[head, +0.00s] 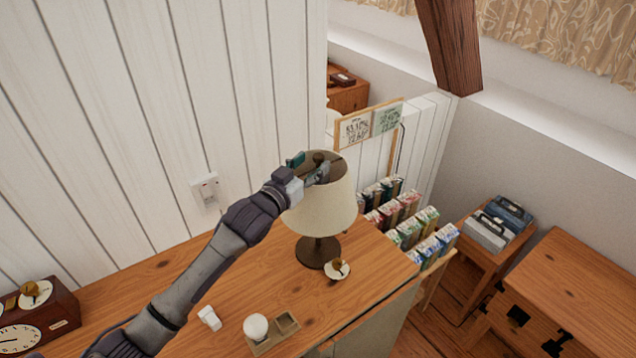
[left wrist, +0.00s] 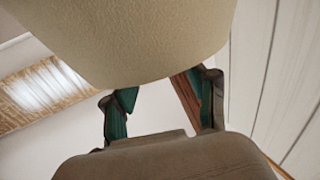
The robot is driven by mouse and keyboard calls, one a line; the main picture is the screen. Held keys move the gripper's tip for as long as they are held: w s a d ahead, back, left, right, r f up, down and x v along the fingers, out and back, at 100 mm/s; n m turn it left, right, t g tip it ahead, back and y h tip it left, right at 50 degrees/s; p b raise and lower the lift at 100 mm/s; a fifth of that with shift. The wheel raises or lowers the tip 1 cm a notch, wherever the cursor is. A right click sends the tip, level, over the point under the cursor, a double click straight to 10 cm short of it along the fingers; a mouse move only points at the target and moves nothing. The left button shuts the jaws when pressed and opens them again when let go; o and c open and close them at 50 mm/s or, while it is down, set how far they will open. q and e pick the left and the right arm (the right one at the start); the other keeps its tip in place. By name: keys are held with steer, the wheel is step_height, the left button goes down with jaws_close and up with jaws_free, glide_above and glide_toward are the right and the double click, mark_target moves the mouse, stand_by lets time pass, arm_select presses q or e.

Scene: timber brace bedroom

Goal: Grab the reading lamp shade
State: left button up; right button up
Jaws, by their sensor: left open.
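The reading lamp stands upright on the wooden dresser top, with a cream shade (head: 322,212) and a dark round base (head: 318,252). My left gripper (head: 309,167) is open at the shade's upper rim, on the side toward the panelled wall. In the left wrist view, the shade (left wrist: 130,40) fills the top of the picture. The two teal-padded fingers of the left gripper (left wrist: 160,100) stand apart below it, with their ends close to its edge. I cannot tell whether they touch it. My right gripper is not in view.
A small dish (head: 337,270) sits beside the lamp base. A white ball on a wooden tray (head: 287,324) and a small white object (head: 209,318) are nearer. A clock (head: 35,318) is at left. A rack of colourful packets (head: 410,222) stands behind right.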

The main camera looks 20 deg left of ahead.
mark_target(315, 160)
arm_select(q)
steer(key=x, duration=0.3)
steer(key=shift+w+d+r+p, duration=0.1)
steer(key=shift+w+p, duration=0.15)
steer(key=shift+p, duration=0.15)
steer(key=shift+c, duration=1.4)
steer(key=c, duration=0.8)
jaws_close()
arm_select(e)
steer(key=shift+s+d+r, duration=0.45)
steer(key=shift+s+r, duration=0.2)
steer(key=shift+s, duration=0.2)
